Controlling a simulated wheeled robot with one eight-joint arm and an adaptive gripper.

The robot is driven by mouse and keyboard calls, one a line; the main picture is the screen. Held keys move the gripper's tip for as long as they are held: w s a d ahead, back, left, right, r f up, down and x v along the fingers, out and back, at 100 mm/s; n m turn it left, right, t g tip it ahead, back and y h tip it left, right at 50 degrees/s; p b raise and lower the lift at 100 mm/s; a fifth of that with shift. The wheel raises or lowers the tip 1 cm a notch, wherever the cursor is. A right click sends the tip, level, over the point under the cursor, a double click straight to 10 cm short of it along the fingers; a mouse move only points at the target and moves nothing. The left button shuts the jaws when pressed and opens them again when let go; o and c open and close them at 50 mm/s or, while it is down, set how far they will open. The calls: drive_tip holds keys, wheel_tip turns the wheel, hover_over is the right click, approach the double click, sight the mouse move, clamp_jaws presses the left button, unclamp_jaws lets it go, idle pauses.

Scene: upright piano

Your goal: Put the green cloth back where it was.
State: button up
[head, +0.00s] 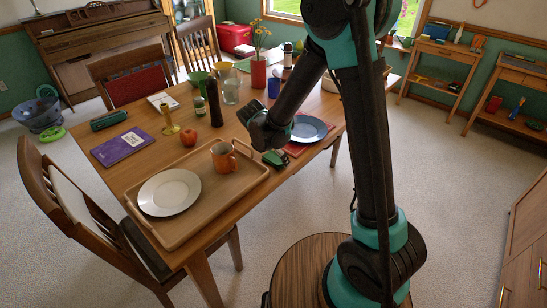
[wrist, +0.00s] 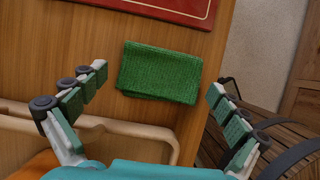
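The green cloth (wrist: 160,72) lies folded flat on the wooden table, near its edge, in the wrist view. My gripper (wrist: 157,84) is open and empty, with one finger to the left of the cloth and one to the right. The cloth appears between the fingertips, and neither finger visibly touches it. In the head view my gripper (head: 268,148) is low over the table's near right edge, beside the tray. The gripper and a small dark green patch overlap there, so I cannot clearly separate the cloth from the fingers.
The wooden tray (head: 188,232) holds a white plate (head: 169,192) and an orange mug (head: 223,157). A red placemat (wrist: 185,8) with a blue plate (head: 308,128) lies beyond the cloth. A bottle (head: 214,103), apple and vase stand farther back. A chair (head: 75,215) is at left.

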drive_tip(key=shift+r, duration=0.15)
drive_tip(key=v, duration=1.2)
drive_tip(key=s+d+f+m+y, duration=0.1)
drive_tip(key=s+d+m, duration=0.1)
drive_tip(key=d+m, duration=0.5)
drive_tip(key=s+d+f+m, duration=0.1)
drive_tip(key=s+d+m, duration=0.1)
drive_tip(key=d+m, duration=0.5)
drive_tip(key=s+d+f+m+y, duration=0.1)
drive_tip(key=s+d+f+m, duration=0.3)
drive_tip(key=s+d+m, duration=0.7)
drive_tip(key=d+m, duration=0.2)
drive_tip(key=m, duration=0.1)
drive_tip(key=shift+t+y, duration=0.3)
drive_tip(key=shift+y, duration=0.1)
drive_tip(key=shift+d+f, duration=0.1)
drive_tip(key=shift+f, duration=0.05)
